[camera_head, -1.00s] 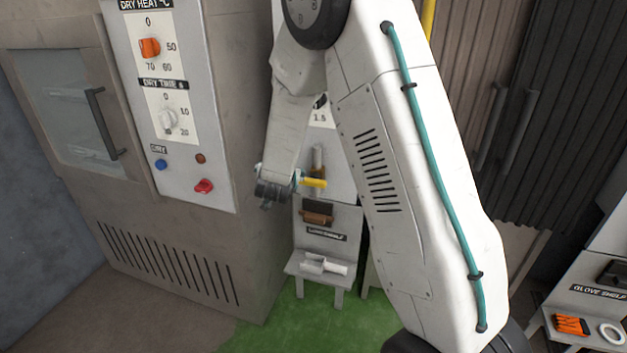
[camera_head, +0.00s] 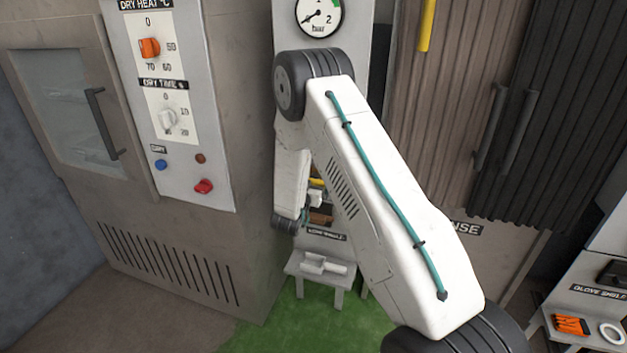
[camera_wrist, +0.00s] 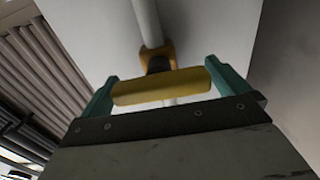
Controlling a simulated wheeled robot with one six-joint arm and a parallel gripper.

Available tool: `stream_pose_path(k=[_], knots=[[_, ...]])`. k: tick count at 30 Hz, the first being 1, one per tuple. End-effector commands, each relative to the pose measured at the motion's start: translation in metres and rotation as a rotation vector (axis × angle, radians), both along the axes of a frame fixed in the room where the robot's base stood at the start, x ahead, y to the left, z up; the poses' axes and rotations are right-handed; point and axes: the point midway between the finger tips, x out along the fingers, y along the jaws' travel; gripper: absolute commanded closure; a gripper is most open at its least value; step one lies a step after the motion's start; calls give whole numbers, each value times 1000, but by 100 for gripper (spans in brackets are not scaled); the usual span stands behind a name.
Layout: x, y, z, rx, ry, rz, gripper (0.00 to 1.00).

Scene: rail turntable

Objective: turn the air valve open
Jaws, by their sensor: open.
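The air valve's yellow handle (camera_wrist: 162,86) lies crosswise between the two teal fingers of my gripper (camera_wrist: 160,90) in the wrist view. The fingers are open, one near each end of the handle; I cannot tell whether they touch it. Behind the handle, a dark stem and yellow valve body (camera_wrist: 155,56) sit on a pale pipe (camera_wrist: 147,22). In the head view a small part of the yellow handle (camera_head: 317,183) shows beside my forearm; my arm hides most of the valve and gripper.
A pressure gauge (camera_head: 319,14) is above on the grey panel. The drying cabinet (camera_head: 190,270) stands close on the left. A small white shelf (camera_head: 318,268) is below. Brown ribbed panels (camera_head: 430,110) are on the right.

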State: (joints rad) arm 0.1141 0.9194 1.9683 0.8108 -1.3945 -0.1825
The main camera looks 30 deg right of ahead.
Motion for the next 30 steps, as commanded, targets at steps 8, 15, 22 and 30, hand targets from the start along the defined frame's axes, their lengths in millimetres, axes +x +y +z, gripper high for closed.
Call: stream_pose_path(k=[8, 15, 22, 30], knots=[[7, -10, 0, -1, 1, 0, 0], [7, -9, 0, 0, 1, 0, 28], [7, -9, 0, -3, 5, 1, 32], [7, -9, 0, -54, 71, 1, 32]])
